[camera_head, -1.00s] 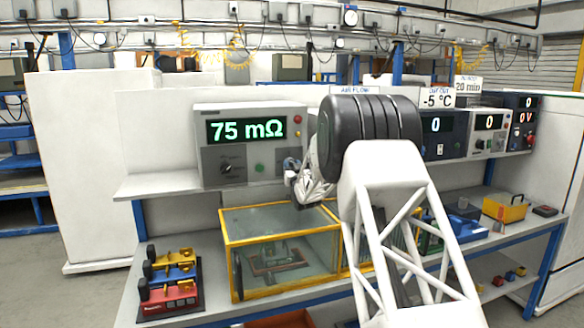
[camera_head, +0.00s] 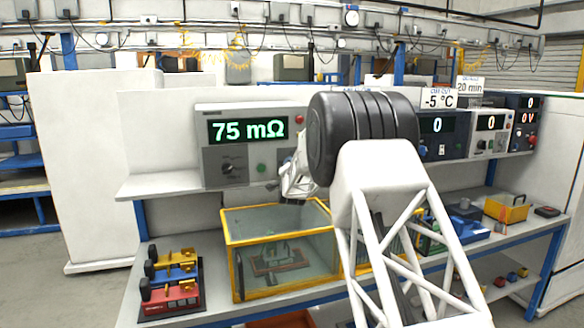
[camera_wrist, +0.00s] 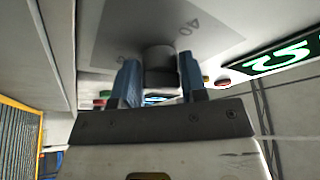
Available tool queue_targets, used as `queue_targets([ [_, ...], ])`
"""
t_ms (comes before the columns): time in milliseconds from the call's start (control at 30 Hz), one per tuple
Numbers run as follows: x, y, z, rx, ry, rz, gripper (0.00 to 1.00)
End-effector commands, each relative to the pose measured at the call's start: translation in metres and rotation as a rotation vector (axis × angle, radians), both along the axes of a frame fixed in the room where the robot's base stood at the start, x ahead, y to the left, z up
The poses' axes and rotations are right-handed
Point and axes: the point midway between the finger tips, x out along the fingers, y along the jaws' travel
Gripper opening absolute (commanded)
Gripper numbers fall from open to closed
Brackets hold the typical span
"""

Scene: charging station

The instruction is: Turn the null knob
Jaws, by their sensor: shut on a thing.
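A short dark round knob (camera_wrist: 160,62) stands on a grey dial plate (camera_wrist: 115,40) with a "40" mark in the wrist view. My gripper (camera_wrist: 160,82) has its two blue fingers on either side of the knob and is shut on it. I cannot read a label that names the knob. In the head view my fingertips are hidden; only pale parts of my wrist (camera_head: 293,178) show left of my large black joint. A grey meter (camera_head: 204,108) reading "75 mΩ" stands on the shelf there, with its own dark knob (camera_head: 228,168) in plain sight.
In the wrist view a display with green digits (camera_wrist: 290,55) lies to the right. Below the meter is a yellow-framed glass box (camera_head: 280,212). Several coloured clamp blocks (camera_head: 170,283) are on the left of the bench. More meters (camera_head: 437,125) stand at the right.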

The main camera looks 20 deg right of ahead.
Motion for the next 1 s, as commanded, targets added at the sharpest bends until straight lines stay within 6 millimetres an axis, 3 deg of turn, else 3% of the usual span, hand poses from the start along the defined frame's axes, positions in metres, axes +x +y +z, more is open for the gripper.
queue_targets([
  [667,0.0001,0.0007,0.0013,0.093,0.0,0.0,0.16],
  [700,0.0001,0.0007,0.0013,0.093,0.0,0.0,0.42],
  [800,0.0,0.0007,0.0012,0.093,0.0,0.0,0.58],
  [833,0.0,0.0007,0.0011,0.093,0.0,0.0,0.62],
  [1000,0.0001,0.0006,0.0009,0.093,0.0,0.0,0.63],
])
